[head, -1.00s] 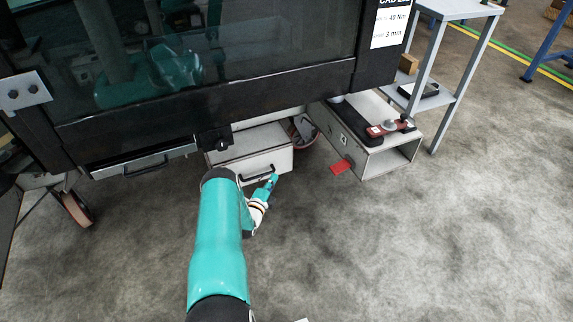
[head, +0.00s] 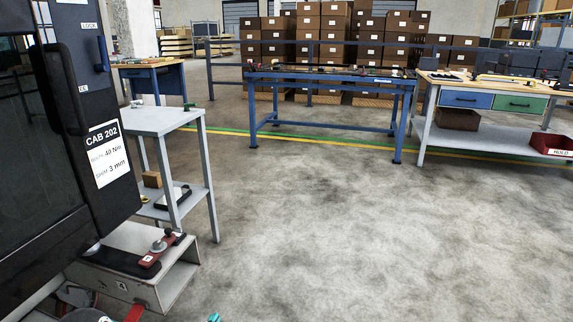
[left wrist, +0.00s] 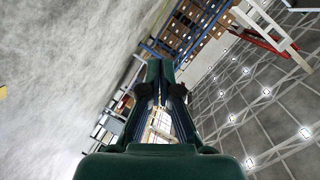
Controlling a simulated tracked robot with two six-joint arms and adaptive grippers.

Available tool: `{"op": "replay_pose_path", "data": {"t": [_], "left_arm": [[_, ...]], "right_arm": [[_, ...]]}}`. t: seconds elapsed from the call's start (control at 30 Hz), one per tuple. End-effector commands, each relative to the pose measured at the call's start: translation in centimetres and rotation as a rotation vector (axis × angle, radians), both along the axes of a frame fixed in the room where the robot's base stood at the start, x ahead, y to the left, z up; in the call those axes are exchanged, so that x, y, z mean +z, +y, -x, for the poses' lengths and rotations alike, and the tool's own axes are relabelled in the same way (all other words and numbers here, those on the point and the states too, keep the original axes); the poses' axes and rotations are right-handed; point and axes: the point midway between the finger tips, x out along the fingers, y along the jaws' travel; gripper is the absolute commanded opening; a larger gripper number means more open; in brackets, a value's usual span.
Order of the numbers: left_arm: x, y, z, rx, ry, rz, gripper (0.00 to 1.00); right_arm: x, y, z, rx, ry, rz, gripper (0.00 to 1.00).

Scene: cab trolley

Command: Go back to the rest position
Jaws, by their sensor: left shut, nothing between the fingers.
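My left gripper (left wrist: 160,68) shows in the left wrist view with its dark fingers together and nothing between them. In the head view only a small teal tip of it (head: 214,317) shows at the bottom edge, over bare floor. It stands clear of the cab (head: 62,130) and of the grey step box (head: 168,282) at lower left. My right gripper is in neither view.
A grey side table (head: 165,120) stands beside the cab, with a small box (head: 152,179) on its lower shelf. A red-handled tool (head: 160,248) lies on the step box. Blue-framed workbenches (head: 330,75) stand farther back. The middle floor is open.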

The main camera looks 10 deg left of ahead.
Motion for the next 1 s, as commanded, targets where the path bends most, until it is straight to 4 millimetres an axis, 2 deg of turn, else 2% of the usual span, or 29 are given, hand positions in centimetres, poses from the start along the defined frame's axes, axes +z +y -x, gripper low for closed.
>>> {"op": "replay_pose_path", "data": {"t": [0.03,0.1,0.17,0.23,0.3,0.4,0.5,0.6,0.73,0.8,1.0], "left_arm": [[-0.3,-4.1,1.0,-0.041,0.086,0.098,0.00],[-1.3,-8.8,3.6,-0.060,0.237,0.247,0.00],[-2.4,-12.0,6.6,-0.048,0.385,0.375,0.00],[-3.7,-14.9,10.9,0.001,0.568,0.514,0.00],[-4.9,-16.6,15.5,0.092,0.743,0.638,0.00],[-6.3,-17.4,21.4,0.263,0.953,0.781,0.00],[-7.1,-17.8,26.4,0.448,1.117,0.892,0.00],[-7.3,-18.1,30.1,0.641,1.238,0.987,0.00],[-7.4,-18.3,31.6,0.850,1.291,1.098,0.00],[-4.8,-18.3,31.5,0.853,1.285,1.105,0.00],[-0.2,-18.3,31.5,0.849,1.283,1.103,0.00]], "right_arm": [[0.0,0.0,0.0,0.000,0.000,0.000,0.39],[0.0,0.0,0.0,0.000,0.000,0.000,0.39],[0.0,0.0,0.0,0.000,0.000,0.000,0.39],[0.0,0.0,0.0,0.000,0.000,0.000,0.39],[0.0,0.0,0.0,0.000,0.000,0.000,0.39],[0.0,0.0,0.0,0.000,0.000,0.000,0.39],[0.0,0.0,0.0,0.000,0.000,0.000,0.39],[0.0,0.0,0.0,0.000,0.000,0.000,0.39],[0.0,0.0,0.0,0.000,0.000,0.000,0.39],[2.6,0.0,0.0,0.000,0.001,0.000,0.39],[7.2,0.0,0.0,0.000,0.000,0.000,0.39]]}}
